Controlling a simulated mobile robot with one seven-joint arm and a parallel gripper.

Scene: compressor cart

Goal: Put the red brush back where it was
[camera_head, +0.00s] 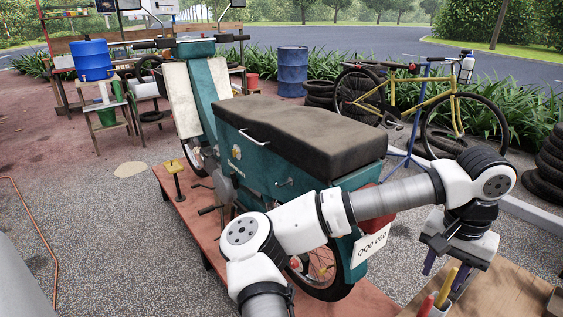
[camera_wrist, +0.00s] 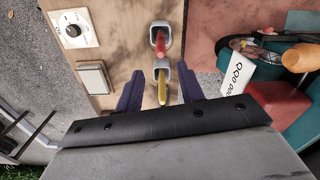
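A red handle (camera_wrist: 160,43), likely the red brush, stands in a grey holder (camera_wrist: 153,30) on the wooden top. It also shows at the bottom edge of the head view (camera_head: 426,304). A yellow handle (camera_wrist: 162,90) stands in a second grey holder (camera_wrist: 161,64) next to it, and it shows in the head view too (camera_head: 446,288). My gripper (camera_wrist: 160,92) is open, its purple fingers apart on either side of the yellow handle without visibly touching it. Nothing is held. The lower ends of both handled things are hidden in the holders.

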